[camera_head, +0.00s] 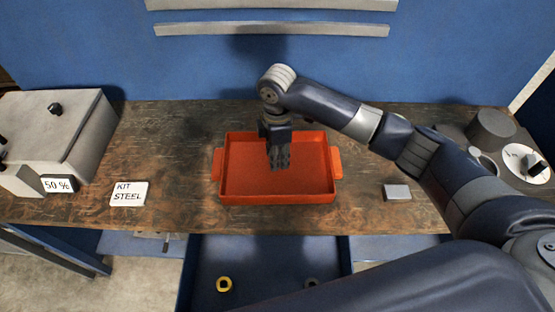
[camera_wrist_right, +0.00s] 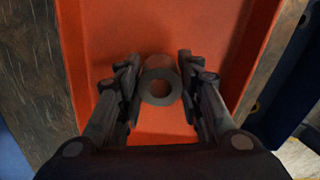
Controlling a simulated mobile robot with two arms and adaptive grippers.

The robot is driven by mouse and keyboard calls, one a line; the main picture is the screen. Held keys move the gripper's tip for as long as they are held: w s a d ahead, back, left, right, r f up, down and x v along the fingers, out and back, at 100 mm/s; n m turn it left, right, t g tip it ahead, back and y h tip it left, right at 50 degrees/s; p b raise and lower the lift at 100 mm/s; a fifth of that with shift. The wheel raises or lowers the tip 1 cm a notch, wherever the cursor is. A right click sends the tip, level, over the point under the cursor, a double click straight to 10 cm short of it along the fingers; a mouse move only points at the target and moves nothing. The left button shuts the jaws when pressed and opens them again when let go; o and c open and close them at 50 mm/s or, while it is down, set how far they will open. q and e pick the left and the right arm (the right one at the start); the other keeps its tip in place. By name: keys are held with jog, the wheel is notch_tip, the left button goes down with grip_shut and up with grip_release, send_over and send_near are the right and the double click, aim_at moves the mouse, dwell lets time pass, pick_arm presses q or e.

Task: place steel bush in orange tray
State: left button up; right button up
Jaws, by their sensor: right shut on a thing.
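The orange tray (camera_head: 325,197) lies on the wooden bench, its inside facing up. My right gripper (camera_head: 279,166) points down over the middle of the tray. In the right wrist view, my right gripper (camera_wrist_right: 158,68) is shut on the steel bush (camera_wrist_right: 161,73), a grey ring-shaped cylinder with its dark hole facing the camera. The orange tray (camera_wrist_right: 100,30) shows behind it. In the head view the fingers hide the bush. I cannot tell its exact height over the tray floor. My left gripper is out of view.
A card reading "KIT STEEL" (camera_head: 129,193) lies left of the tray, near a grey box (camera_head: 60,130). A small grey block (camera_head: 397,192) lies to the right.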

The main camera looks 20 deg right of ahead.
notch_tip(320, 180, down, 2)
jog(key=shift+f+p, duration=0.25)
jog(key=shift+p, duration=0.3)
jog(key=shift+f, duration=0.5)
jog(key=o, duration=1.3)
jog(key=shift+f, duration=0.15)
jog(key=shift+w+r, duration=0.1)
jog(key=shift+r, duration=0.25)
notch_tip(320, 180, up, 12)
jog(key=shift+f+b, duration=0.15)
jog(key=shift+b, duration=0.75)
